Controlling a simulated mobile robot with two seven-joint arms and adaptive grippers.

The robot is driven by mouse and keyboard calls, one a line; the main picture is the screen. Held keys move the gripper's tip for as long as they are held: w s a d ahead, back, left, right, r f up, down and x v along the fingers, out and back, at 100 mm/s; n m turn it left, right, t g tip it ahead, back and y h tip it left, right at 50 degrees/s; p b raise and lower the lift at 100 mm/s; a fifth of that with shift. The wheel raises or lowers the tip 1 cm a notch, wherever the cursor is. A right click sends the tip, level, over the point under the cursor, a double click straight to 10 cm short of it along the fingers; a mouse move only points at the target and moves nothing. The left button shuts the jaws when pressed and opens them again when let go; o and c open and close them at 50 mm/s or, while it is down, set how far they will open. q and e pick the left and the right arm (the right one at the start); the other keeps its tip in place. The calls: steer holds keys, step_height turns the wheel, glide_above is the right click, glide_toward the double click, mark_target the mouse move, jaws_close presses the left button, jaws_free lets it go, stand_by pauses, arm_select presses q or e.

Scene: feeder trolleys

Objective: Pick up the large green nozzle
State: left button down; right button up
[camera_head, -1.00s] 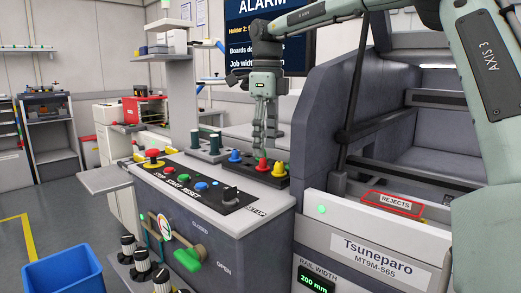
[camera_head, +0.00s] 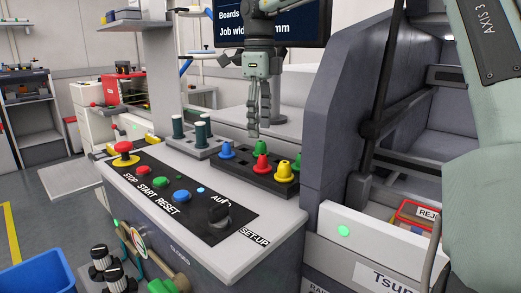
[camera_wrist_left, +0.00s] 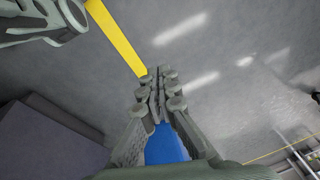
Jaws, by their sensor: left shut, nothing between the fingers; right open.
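The green nozzle (camera_head: 261,147) stands upright in a dark rack (camera_head: 244,175) on top of the control console, behind a red nozzle (camera_head: 261,163). A blue nozzle (camera_head: 226,149) stands to its left and yellow nozzles (camera_head: 284,170) to its right.
Dark green cylinders (camera_head: 178,127) stand on a grey block left of the rack. Buttons and a black knob (camera_head: 218,213) stick up from the console's front. The machine housing (camera_head: 335,110) rises close on the right. A blue bin (camera_head: 45,275) stands on the floor at left.

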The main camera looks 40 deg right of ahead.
mark_target(261, 141)
step_height(261, 141, down, 5)
steer(key=shift+d+r, duration=0.1)
steer(key=shift+d, duration=0.05)
steer(key=shift+f, duration=0.25)
steer(key=shift+c, duration=0.3)
steer(key=c, duration=1)
steer(key=shift+c, duration=0.9)
arm_select(q)
steer(key=shift+s+a+f, duration=0.1)
steer(key=shift+s+f, duration=0.05)
steer(key=shift+f, duration=0.45)
steer(key=shift+s, duration=0.1)
arm_select(e)
steer(key=shift+r, duration=0.1)
